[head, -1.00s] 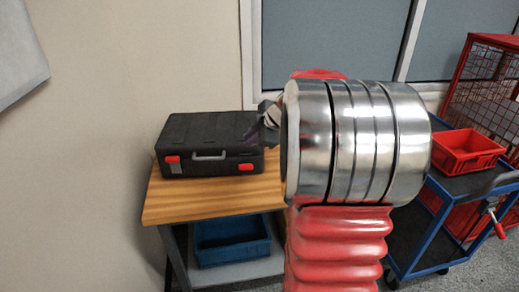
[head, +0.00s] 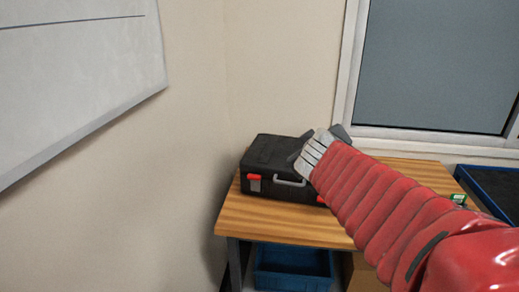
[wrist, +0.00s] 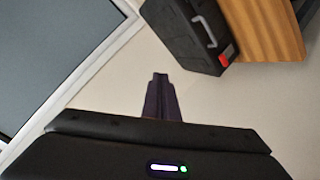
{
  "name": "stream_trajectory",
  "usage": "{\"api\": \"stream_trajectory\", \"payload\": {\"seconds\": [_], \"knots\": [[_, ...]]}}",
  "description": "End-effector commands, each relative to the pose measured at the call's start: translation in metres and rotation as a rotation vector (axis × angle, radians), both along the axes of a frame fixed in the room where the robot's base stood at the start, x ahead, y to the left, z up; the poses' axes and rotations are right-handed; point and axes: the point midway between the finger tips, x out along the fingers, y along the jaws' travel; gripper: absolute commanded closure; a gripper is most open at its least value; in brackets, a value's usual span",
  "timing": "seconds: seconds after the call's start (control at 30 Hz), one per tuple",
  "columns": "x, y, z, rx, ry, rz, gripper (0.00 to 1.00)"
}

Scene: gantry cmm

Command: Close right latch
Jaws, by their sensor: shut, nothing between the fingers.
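The black case (head: 268,155) lies on the wooden table, with its grey handle (head: 290,183) facing me. Its left latch (head: 253,178) is red with a grey plate below it. The right latch (head: 321,199) shows only as a red sliver beside my arm. My gripper (head: 298,152) appears in front of the case's right part in the head view, its tips mostly hidden. In the wrist view, my gripper (wrist: 161,82) is shut and empty, pointing at bare wall. The case (wrist: 182,30) is at upper right there, apart from the fingers, with one red latch (wrist: 225,59); I cannot tell which.
The wooden table (head: 265,226) has bare top in front of the case. A blue bin (head: 292,268) sits underneath. A dark, blue-edged cart (head: 490,185) is at right, near a small green item (head: 458,198). Wall stands close behind and left, with a window (head: 440,65).

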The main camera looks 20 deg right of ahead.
Motion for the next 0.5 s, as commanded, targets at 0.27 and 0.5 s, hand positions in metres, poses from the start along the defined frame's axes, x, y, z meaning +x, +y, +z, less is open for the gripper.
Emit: {"api": "stream_trajectory", "payload": {"seconds": [0.27,0.5], "knots": [[-0.068,0.06,-0.049,0.232,0.116,-0.082,1.0],[-0.135,0.132,-0.104,0.459,0.292,-0.065,1.0]]}}
